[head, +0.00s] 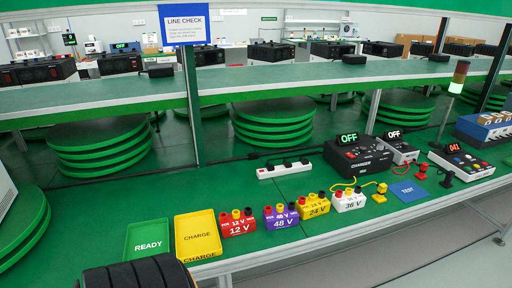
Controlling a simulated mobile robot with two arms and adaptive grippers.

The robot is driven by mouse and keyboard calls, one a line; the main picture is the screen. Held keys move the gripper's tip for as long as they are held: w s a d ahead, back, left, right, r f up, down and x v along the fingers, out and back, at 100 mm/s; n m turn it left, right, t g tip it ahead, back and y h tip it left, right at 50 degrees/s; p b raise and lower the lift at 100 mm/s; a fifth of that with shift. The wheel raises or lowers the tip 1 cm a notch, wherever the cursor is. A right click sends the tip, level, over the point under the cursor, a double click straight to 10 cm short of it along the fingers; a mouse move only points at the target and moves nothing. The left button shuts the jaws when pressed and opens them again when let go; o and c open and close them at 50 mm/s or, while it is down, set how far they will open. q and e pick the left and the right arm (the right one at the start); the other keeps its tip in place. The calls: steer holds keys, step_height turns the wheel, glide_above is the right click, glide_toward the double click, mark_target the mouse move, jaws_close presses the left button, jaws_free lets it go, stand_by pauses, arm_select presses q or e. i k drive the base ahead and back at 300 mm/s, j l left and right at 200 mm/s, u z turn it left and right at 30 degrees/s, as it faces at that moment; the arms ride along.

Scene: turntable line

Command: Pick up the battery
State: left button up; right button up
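Several block-shaped batteries stand in a row on the green bench near its front edge in the head view. From left to right they are a red 12 V battery (238,228), a purple 48 V battery (281,220), a yellow 24 V battery (314,209) and a white 36 V battery (348,203). Each has coloured terminals on top. The task does not say which battery is meant.
A green READY tray (146,240) and a yellow CHARGE tray (197,240) lie left of the batteries, both empty. Behind stand a white power strip (284,170) and a black charger (357,158) reading OFF. A blue TEST mat (407,191) lies right. A post (192,110) rises behind.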

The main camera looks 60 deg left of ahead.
mark_target(282, 217)
steer(key=u, duration=1.4)
